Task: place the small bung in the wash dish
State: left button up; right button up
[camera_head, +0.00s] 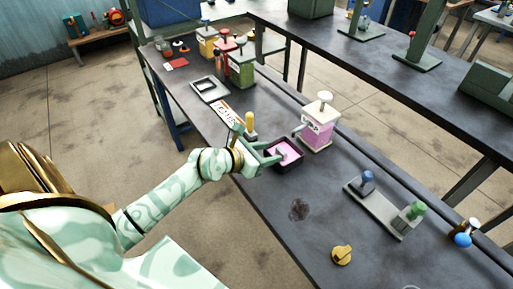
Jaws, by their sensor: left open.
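A small dark square dish (298,160) with pink liquid stands on the bench near the middle of the view; it looks like the wash dish. My left gripper (264,147) is open at the dish's left side, its fingers reaching to the rim and partly covering it. I cannot tell whether anything small lies in the liquid. Stoppers show elsewhere: a blue one (367,178) and a green one (414,209) on a grey rack (384,212). I cannot tell which piece is the small bung. My right gripper is out of view.
A white-topped canister of pink liquid (316,130) stands just behind the dish. A yellow-topped piece (249,122) stands beside my gripper. Yellow, red and green canisters (240,69) stand farther back. A yellow knob (342,255) lies at the front; bench around the dark stain (299,209) is clear.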

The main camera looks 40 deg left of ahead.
pick_arm(q)
jog(key=v, duration=0.4)
jog(key=shift+s+r+p, duration=0.1)
jog(key=shift+s+p, duration=0.05)
jog(key=shift+p, duration=0.15)
